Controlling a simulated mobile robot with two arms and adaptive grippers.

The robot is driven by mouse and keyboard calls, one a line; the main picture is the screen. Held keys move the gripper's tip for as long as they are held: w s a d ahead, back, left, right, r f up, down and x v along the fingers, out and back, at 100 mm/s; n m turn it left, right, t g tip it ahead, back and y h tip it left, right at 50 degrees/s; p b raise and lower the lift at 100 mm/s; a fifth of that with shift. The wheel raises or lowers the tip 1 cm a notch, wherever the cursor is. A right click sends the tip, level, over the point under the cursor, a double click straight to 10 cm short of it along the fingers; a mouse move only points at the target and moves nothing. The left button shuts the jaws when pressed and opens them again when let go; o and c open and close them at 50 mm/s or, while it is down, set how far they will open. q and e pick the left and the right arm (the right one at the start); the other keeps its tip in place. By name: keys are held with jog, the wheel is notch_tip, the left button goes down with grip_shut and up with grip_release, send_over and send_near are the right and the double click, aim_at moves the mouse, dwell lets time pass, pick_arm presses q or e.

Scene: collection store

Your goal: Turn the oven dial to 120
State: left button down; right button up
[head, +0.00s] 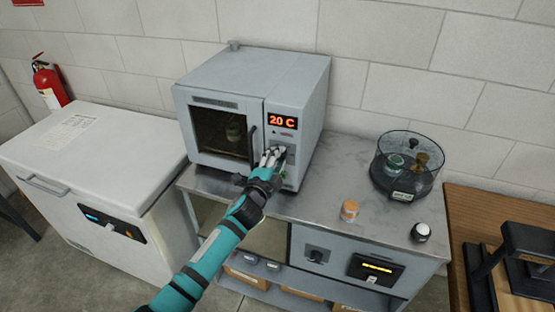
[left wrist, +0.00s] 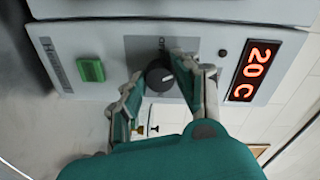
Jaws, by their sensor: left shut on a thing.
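The grey oven (head: 222,90) stands on the metal bench against the wall, its door shut. Its red display (head: 283,122) reads 20 C, and the same display in the left wrist view (left wrist: 255,72) also reads 20 C. The dark round oven dial (left wrist: 159,77) sits on a dark plate on the front panel. My left gripper (head: 272,157) is at the panel below the display and hides the dial in the head view. In the left wrist view its fingers lie on both sides of the dial, shut on it. My right gripper is not in view.
A green button (left wrist: 90,69) is on the oven panel beside the dial. A round clear container (head: 408,170) with jars, an orange-capped jar (head: 349,210) and a white-capped jar (head: 421,232) stand on the bench at right. A white chest (head: 85,165) is at left.

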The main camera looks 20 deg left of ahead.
pick_arm(q)
jog(key=m+p, duration=0.1)
jog(key=m, duration=0.9)
jog(key=shift+d+m+y, duration=0.1)
jog(key=shift+m+y, duration=0.2)
jog(key=shift+m, duration=0.1)
dwell(0.4)
jog(key=c, duration=1)
grip_release()
jog(key=shift+o, duration=0.2)
jog(key=shift+s, duration=0.1)
jog(key=s, duration=1.2)
jog(key=shift+r, duration=0.3)
jog(key=shift+w, duration=0.1)
